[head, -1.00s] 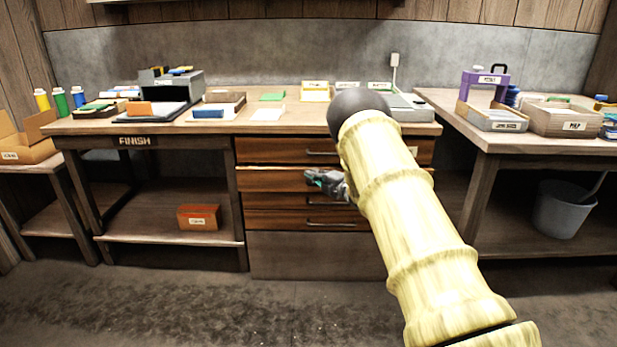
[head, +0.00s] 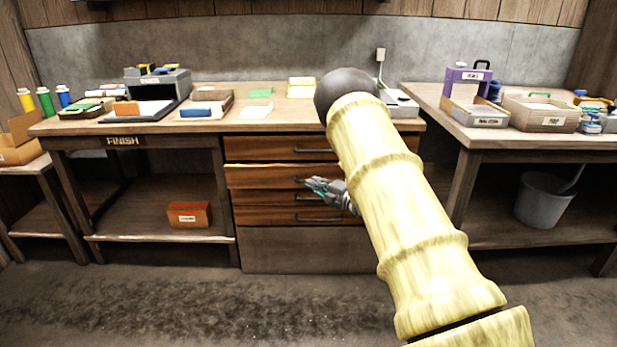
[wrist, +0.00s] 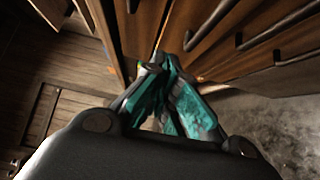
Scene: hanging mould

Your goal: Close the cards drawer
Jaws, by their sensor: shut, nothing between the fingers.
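A wooden drawer stack (head: 265,148) sits under the middle workbench. Its second drawer from the top (head: 258,177) seems to stand slightly proud of the others, with a bright top edge. No cards label is readable; my arm hides the right ends of the drawers. My gripper (head: 310,186) is shut and empty, pointing left in front of the second and third drawers. In the wrist view, the fingertips (wrist: 165,66) are close to the drawer fronts (wrist: 220,42) and their dark handles. I cannot tell if they touch.
The workbench (head: 200,126) above carries trays, boxes and cards. An orange-brown box (head: 189,214) lies on the open shelf at left. A side table (head: 455,110) with trays and a grey bucket (head: 542,199) stands at right. The floor (head: 150,300) in front is clear.

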